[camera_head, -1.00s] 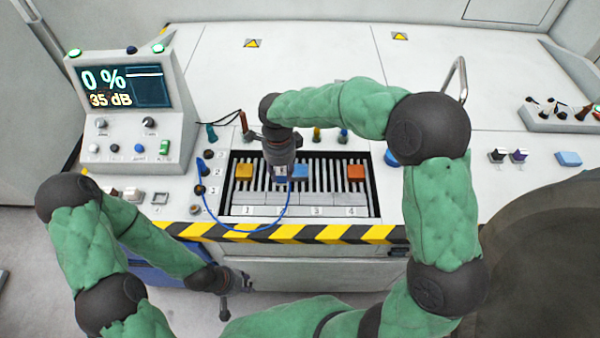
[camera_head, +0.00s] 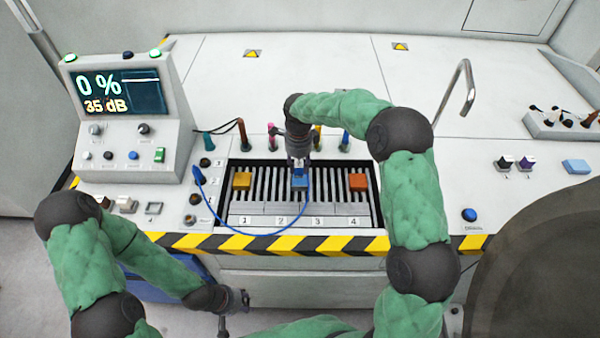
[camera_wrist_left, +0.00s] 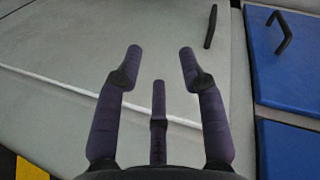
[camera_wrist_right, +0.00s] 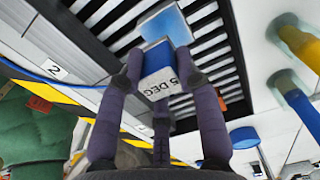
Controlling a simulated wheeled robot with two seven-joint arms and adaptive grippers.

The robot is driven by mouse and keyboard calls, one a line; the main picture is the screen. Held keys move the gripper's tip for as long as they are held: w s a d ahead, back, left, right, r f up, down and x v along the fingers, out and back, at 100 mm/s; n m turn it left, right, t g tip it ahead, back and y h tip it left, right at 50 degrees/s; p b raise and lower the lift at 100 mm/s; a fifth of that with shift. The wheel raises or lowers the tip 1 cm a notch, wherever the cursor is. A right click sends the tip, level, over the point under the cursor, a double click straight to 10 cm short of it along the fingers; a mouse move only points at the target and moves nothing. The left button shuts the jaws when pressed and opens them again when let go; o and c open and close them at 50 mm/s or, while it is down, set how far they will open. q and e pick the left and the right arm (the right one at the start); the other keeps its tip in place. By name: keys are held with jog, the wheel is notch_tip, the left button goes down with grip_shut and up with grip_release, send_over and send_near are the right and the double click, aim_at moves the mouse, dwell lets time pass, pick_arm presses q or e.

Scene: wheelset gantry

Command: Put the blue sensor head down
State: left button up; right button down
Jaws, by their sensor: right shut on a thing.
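The blue sensor head (camera_wrist_right: 157,62) has a white label reading "5 DEG" in the right wrist view. My right gripper (camera_head: 298,155) is shut on it above the slotted rack (camera_head: 270,222). A thin blue cable loops from there to the left side of the panel. A lighter blue block (camera_head: 300,181) sits in the rack just below; it also shows beyond the held head in the right wrist view (camera_wrist_right: 165,24). I cannot tell whether the two touch. My left gripper (camera_wrist_left: 160,50) is open and empty, low in front of the bench.
A yellow block (camera_head: 242,181) and an orange block (camera_head: 358,182) sit in the rack, either side of the blue one. Coloured posts stand behind it. A display console (camera_head: 135,115) reads 0 % and 35 dB. Striped edging (camera_head: 290,243) runs along the front.

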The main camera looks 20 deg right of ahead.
aim_at(300, 170)
jog(key=shift+w+d+f, duration=0.3)
jog(key=shift+f, duration=0.2)
notch_tip(300, 170, down, 3)
jog(key=shift+f+b, duration=0.1)
jog(key=shift+b, duration=1.1)
jog(key=c, duration=0.9)
grip_release()
jog(key=shift+f, duration=0.1)
jog(key=shift+o, duration=0.2)
notch_tip(300, 170, up, 12)
jog(key=p, duration=0.5)
jog(key=shift+r, duration=0.2)
